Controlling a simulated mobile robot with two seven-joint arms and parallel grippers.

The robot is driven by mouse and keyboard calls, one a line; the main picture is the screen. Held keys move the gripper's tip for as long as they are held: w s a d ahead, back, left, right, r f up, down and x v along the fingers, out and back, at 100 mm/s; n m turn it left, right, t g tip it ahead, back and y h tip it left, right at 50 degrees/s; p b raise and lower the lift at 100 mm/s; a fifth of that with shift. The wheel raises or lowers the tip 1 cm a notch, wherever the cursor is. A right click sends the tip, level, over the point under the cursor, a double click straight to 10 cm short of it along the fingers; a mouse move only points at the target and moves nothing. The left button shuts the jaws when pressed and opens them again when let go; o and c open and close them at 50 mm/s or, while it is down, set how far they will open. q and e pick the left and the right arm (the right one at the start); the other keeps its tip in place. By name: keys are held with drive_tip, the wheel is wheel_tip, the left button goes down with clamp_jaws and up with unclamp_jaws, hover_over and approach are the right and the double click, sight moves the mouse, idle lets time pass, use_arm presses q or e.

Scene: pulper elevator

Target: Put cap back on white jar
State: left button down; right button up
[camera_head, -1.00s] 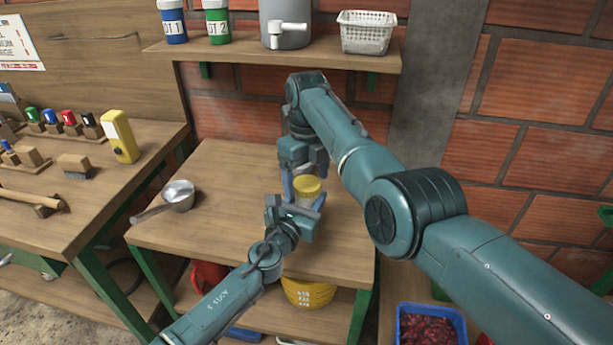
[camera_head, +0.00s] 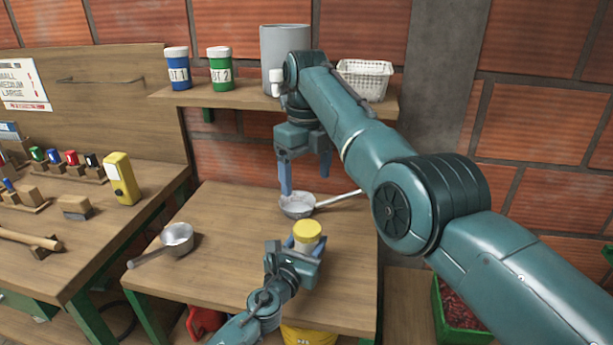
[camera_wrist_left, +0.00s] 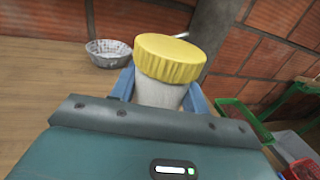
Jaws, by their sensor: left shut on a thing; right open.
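The white jar (camera_head: 305,246) is upright in my left gripper (camera_head: 304,247), which is shut around its body above the wooden table. A yellow cap (camera_head: 307,230) sits on top of the jar. In the left wrist view the cap (camera_wrist_left: 170,58) covers the jar's mouth and looks level on the pale body (camera_wrist_left: 160,92), between the blue fingers. My right gripper (camera_head: 305,178) is open and empty, fingers pointing down, behind and above the jar and apart from it. The jar's lower part is hidden by my left gripper.
A pan with a long handle (camera_head: 297,207) stands behind the jar, beneath my right gripper. Another small pan (camera_head: 177,236) is at the table's left. The shelf (camera_head: 225,96) above holds two labelled jars, a grey container (camera_head: 284,46) and a white basket (camera_head: 366,80). The table's left middle is clear.

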use_arm(q)
drive_tip(key=c, duration=0.6)
unclamp_jaws()
drive_tip(key=shift+c, duration=0.2)
drive_tip(key=p+v, duration=0.1)
drive_tip(key=v, duration=1.2)
drive_tip(key=shift+s+p, duration=0.15)
drive_tip(key=shift+p, duration=0.15)
drive_tip(key=shift+s+a, duration=0.1)
